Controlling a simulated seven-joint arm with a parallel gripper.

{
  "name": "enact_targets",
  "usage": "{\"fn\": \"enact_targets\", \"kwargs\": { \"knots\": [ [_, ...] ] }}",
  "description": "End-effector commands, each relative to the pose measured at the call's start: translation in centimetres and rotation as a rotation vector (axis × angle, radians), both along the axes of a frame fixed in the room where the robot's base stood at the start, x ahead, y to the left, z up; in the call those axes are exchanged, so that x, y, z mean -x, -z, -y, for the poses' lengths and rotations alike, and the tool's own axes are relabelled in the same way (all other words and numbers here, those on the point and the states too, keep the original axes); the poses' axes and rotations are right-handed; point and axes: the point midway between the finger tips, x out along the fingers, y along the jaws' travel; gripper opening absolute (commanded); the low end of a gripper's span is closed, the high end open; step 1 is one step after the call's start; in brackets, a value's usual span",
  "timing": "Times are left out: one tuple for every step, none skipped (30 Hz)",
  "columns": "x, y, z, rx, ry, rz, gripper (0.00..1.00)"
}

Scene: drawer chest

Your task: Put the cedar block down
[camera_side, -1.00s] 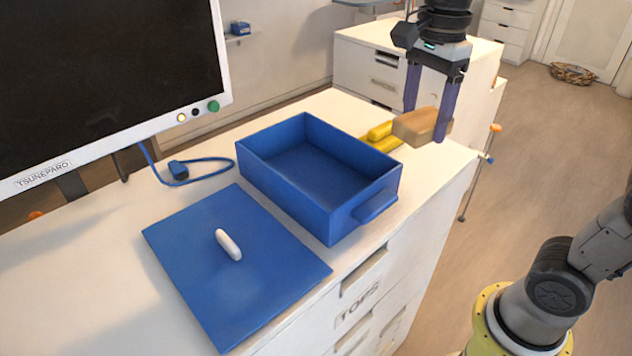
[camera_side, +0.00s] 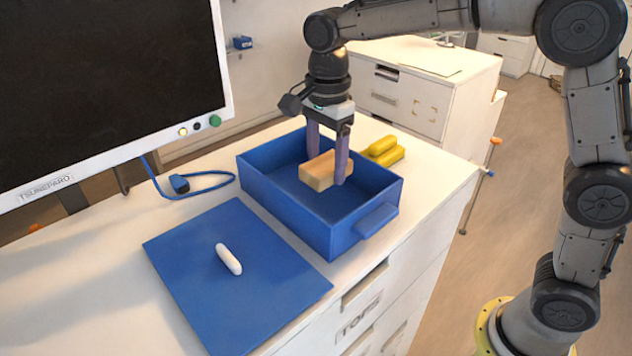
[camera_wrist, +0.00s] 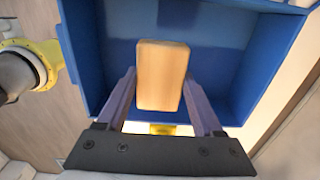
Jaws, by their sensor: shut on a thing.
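The cedar block (camera_side: 320,172) is a light-brown wooden block held between the two purple fingers of my gripper (camera_side: 328,170). It is over the open blue box (camera_side: 345,240), within the outline of its walls. I cannot tell for sure whether it touches the box floor; it seems held above it. In the wrist view the block (camera_wrist: 162,75) is between the fingers of my gripper (camera_wrist: 165,100), with the blue box's inside (camera_wrist: 110,60) around and below it. The box holds nothing else that I can see.
The blue lid (camera_side: 235,285) with a white handle (camera_side: 229,259) lies flat at the box's front left. Yellow pieces (camera_side: 384,152) lie behind the box at the right. A monitor (camera_side: 100,80) and blue cable (camera_side: 205,180) are at the left. Free counter lies right of the box.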

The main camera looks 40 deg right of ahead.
Motion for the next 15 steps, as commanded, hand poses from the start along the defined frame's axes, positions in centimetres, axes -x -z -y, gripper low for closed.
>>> {"fn": "enact_targets", "kwargs": {
  "knots": [
    [-0.5,0.6,-0.1,0.0,0.0,0.0,0.0],
    [-0.8,0.9,-0.2,0.0,0.0,0.0,0.0],
    [-1.0,1.2,-0.2,0.0,0.0,0.002,0.0],
    [-1.2,1.3,-0.3,-0.001,0.0,0.002,0.0],
    [-1.3,1.5,-0.3,-0.001,0.0,0.002,0.0],
    [-1.4,1.6,-0.3,0.0,0.0,0.002,0.0],
    [-1.5,1.8,-0.4,0.0,0.0,0.001,0.0],
    [-1.7,2.1,-0.4,0.0,0.0,0.001,0.0],
    [-2.0,2.5,-0.5,0.0,0.0,0.0,0.0],
    [-2.3,2.9,-0.5,0.0,0.0,-0.001,0.0],
    [-2.2,3.4,-0.5,0.0,0.0,-0.002,0.0],
    [-2.1,4.0,-0.5,0.001,0.0,-0.002,0.0],
    [-2.1,4.4,-0.5,0.0,0.0,-0.001,0.0],
    [-2.1,4.7,-0.5,0.0,0.0,-0.002,0.0],
    [-2.1,5.1,-0.5,0.0,0.0,0.001,0.0]
  ]
}}
